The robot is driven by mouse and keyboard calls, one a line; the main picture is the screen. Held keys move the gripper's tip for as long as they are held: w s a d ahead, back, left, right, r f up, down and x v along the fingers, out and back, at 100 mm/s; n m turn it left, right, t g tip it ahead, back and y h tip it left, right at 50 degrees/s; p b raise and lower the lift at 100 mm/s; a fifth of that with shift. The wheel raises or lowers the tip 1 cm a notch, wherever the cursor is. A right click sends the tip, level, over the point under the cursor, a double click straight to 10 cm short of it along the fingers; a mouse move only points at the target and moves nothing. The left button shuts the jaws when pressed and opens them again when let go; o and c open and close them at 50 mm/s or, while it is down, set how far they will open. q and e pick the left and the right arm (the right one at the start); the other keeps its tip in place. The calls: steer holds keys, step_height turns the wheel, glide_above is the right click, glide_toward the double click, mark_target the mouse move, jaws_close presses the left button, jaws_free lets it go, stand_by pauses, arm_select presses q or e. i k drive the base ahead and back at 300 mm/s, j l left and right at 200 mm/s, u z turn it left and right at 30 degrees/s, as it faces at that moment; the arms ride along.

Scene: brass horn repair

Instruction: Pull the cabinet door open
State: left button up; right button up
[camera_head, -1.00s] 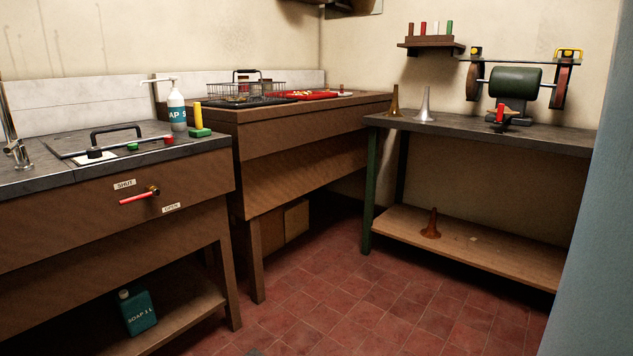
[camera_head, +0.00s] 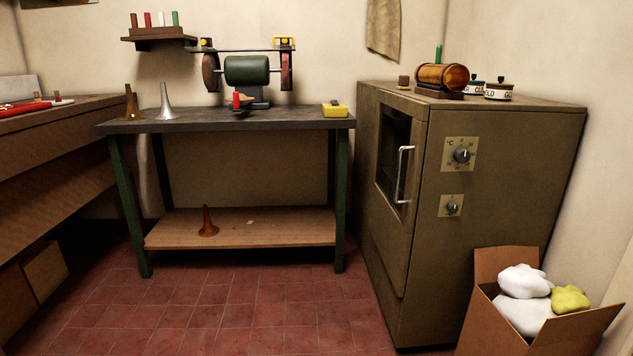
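A brown-olive metal cabinet (camera_head: 460,255) stands right of centre in the head view, like an oven with two dials on its right-hand face. Its door (camera_head: 384,215) is on the narrower face turned to the left. The door has a dark window (camera_head: 392,145) and a pale vertical handle (camera_head: 402,175) near its right edge. The door looks closed. Neither of my grippers is in view.
A green-legged workbench (camera_head: 270,122) with a grinder (camera_head: 248,71) stands left of the cabinet. An open cardboard box (camera_head: 530,335) with white and yellow cloths stands at its front right. The red tiled floor (camera_head: 250,310) before the bench is clear.

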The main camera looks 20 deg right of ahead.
mark_target(392, 233)
steer(key=z, duration=1.05)
